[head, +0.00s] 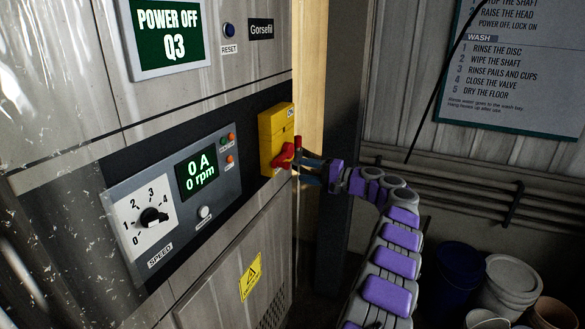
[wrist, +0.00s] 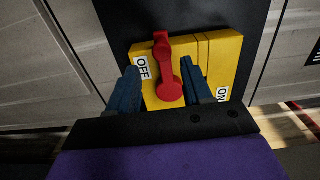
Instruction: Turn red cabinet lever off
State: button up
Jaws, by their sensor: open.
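The red lever (wrist: 166,70) sits on a yellow switch box (wrist: 220,55) in the wrist view. Its narrow end points to the top of that view, and its round end lies lower between my fingers. An OFF label (wrist: 143,68) is left of the lever and an ON label (wrist: 222,94) is at the lower right. In the head view the red lever (head: 283,156) is on the front of the yellow box (head: 273,128). My gripper (wrist: 159,67) is open, with one blue finger on each side of the lever. I cannot tell whether either finger touches it.
The cabinet's green screen (head: 169,32) reads POWER OFF Q3. A panel display (head: 197,174) reads 0 A, 0 rpm, beside a speed dial (head: 151,216). A dark post (head: 343,100) stands right of the box. Pipes (head: 455,180) and several buckets (head: 510,285) are at the right.

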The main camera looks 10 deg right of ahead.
jog(key=p+v, duration=0.1)
jog(key=v, duration=0.9)
jog(key=s+a+r+n+g, duration=0.1)
jog(key=s+a+r+g, duration=0.15)
jog(key=s+a, duration=0.4)
jog(key=s+a+r+n+g, duration=0.1)
jog(key=s+a+r+g, duration=0.15)
jog(key=a, duration=0.65)
jog(key=s+a+r+n+g, duration=0.1)
jog(key=s+a+g, duration=0.2)
jog(key=s+a, duration=0.35)
jog(key=s+a+n+g+h, duration=0.2)
jog(key=s+a+g+h, duration=0.1)
jog(key=s+a, duration=0.45)
jog(key=s+d+f+n+g+h, duration=0.1)
jog(key=s+f+h, duration=0.2)
jog(key=s, duration=0.6)
jog(key=s+f+n+h, duration=0.15)
jog(key=s+f, duration=0.25)
jog(key=s, duration=0.4)
jog(key=s+d+f+h, duration=0.3)
jog(key=s+d, duration=0.3)
jog(key=s, duration=0.2)
jog(key=s+d+f+h, duration=0.4)
jog(key=s+d, duration=0.2)
jog(key=s, duration=0.3)
jog(key=shift+d, duration=0.15)
